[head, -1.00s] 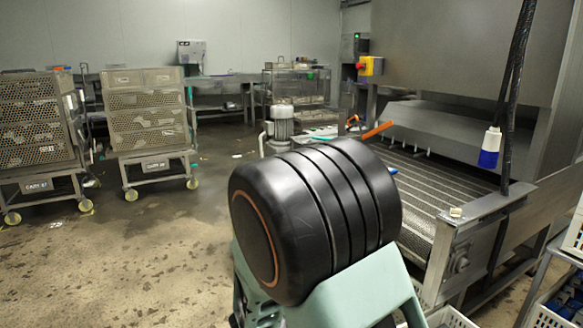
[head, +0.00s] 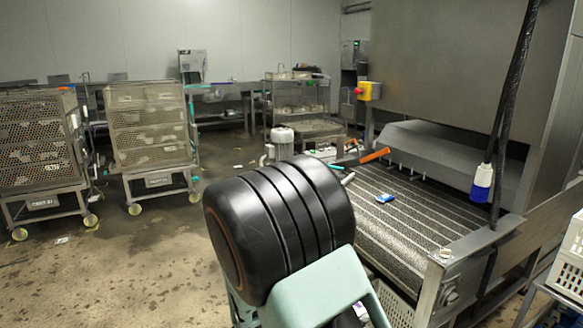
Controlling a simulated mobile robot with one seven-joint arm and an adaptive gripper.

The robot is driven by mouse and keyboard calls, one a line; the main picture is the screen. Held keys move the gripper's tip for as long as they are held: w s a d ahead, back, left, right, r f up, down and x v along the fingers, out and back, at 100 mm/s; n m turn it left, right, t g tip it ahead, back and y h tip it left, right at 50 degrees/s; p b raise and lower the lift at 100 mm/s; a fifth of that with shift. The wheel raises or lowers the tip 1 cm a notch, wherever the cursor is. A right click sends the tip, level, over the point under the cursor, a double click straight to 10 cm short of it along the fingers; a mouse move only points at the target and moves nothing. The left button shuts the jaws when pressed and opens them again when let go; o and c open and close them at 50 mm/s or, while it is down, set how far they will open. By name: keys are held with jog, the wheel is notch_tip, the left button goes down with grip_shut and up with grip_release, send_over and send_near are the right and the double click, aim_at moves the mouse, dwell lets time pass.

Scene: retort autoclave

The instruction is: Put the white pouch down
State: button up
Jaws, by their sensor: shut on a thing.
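My gripper is not visible; the large black ribbed part of my own arm fills the lower middle of the head view and hides what lies behind it. I cannot make out a white pouch in any grip. A small pale piece (head: 348,178) shows just right of my arm at the belt's left edge; I cannot tell what it is. A small blue-and-white packet (head: 385,198) lies flat on the dark slatted conveyor belt (head: 425,222), clear of my arm.
The belt runs under a steel machine hood (head: 450,150). An orange bar (head: 375,156) lies at the belt's far left. Perforated carts (head: 150,125) stand left. A white crate (head: 568,265) is at right.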

notch_tip(320, 180, up, 8)
jog(key=p, duration=0.8)
jog(key=shift+f, duration=0.2)
